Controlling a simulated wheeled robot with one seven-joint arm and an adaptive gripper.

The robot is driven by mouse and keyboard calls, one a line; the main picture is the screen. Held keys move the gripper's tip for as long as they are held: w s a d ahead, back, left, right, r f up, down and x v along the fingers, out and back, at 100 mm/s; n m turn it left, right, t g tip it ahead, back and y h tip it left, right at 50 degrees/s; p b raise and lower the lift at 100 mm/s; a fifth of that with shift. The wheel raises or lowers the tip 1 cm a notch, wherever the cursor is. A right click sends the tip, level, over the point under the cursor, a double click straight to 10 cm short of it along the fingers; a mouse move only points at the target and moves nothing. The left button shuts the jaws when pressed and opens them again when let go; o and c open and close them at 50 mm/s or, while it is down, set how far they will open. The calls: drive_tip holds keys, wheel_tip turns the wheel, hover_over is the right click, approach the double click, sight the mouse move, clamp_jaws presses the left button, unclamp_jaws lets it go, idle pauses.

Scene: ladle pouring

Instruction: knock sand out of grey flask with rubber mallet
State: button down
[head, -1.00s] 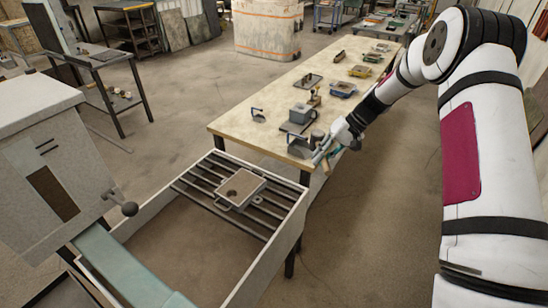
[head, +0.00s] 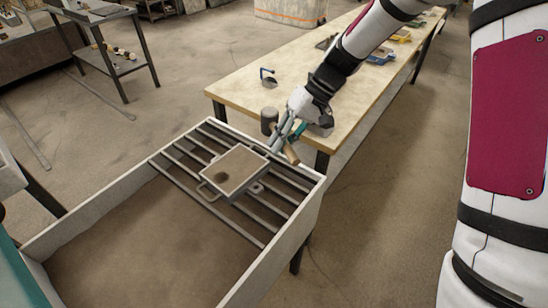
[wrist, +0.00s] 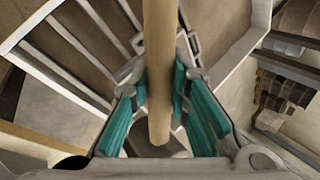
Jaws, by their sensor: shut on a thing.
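The grey flask (head: 233,171) lies on the bars of the grate, its top face full of brown sand with a dark hollow near one side. Looped handles stick out from its sides. My gripper (head: 284,140) is shut on the wooden handle of the rubber mallet (head: 269,121), beside the flask at the table's near corner. The mallet's dark head is up and left of the fingers. In the wrist view the handle (wrist: 160,70) runs between the teal finger pads (wrist: 165,105). The mallet head is mostly hidden there.
The grate (head: 185,160) spans the far end of a pale-walled bin (head: 90,203) with sand inside. Open floor lies right of the bin.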

wheel_tip(320, 180, down, 7)
drive_tip(key=s+a+b, duration=0.1)
drive_tip(key=a+b, duration=0.1)
drive_tip(key=b, duration=0.3)
drive_tip(key=shift+s+n, duration=0.3)
drive_tip(key=shift+n, duration=0.1)
drive_tip(key=shift+d+f, duration=0.1)
drive_tip(key=shift+f, duration=0.05)
idle(0.5)
drive_tip(key=shift+s, duration=0.1)
idle(0.9)
idle(0.6)
idle(1.1)
drive_tip(key=shift+f, duration=0.1)
idle(0.5)
